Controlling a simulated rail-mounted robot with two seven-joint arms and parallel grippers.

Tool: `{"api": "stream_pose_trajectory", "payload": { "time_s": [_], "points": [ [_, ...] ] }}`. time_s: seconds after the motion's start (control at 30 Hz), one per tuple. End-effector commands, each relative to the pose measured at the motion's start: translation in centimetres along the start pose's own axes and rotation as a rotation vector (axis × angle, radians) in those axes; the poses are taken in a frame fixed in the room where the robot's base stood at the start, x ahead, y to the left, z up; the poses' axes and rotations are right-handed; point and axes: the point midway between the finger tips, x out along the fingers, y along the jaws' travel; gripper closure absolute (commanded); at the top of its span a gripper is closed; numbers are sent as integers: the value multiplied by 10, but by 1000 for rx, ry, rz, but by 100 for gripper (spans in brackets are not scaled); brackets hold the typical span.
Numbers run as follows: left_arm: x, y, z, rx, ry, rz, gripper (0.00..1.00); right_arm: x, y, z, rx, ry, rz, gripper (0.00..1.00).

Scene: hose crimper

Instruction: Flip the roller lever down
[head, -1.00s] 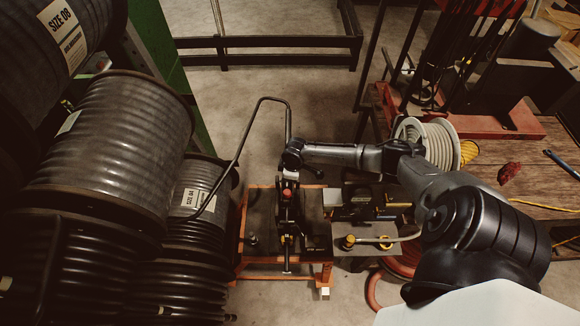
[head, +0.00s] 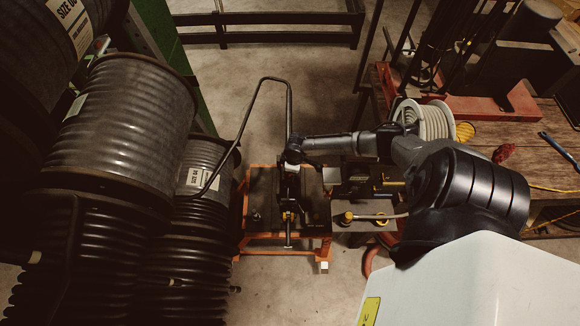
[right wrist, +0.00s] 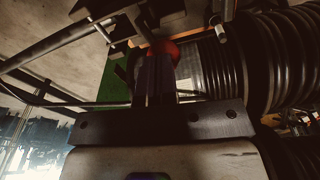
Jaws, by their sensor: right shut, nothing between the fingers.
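The orange-framed stand with the dark hose machine (head: 312,210) is in the middle of the head view. My right arm reaches over it from the right. My right gripper (head: 289,188) points down at the machine, and its fingers are small and dark there. In the right wrist view the same gripper (right wrist: 154,62) is shut and empty. A red rounded part (right wrist: 172,50) shows just beyond the fingertips; I cannot tell whether they touch it. It may belong to the roller lever, whose shape and position are not clear. My left gripper is not in view.
Large black hose reels (head: 120,130) crowd the left side. A tall bent metal bar (head: 240,140) rises beside the machine. A wooden bench (head: 525,180) with a pale hose coil (head: 432,122) stands at right. Open floor (head: 225,75) lies behind the machine.

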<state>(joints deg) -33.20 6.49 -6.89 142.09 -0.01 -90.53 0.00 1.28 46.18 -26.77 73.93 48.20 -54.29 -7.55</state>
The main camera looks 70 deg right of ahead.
Motion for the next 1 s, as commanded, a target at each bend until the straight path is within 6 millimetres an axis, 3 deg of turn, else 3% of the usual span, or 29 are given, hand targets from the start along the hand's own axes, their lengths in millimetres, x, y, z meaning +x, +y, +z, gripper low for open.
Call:
{"api": "stream_pose_trajectory", "payload": {
  "time_s": [0.17,0.33,0.57,1.0],
  "points": [
    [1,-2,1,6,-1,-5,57,4,-3,3,1,-7,-4,100],
    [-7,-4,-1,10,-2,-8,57,-5,0,4,0,-7,-3,100],
    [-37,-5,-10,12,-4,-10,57,-42,16,4,-4,-2,1,100],
    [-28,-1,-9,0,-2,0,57,-97,-14,10,-9,0,1,100]
  ]
}}
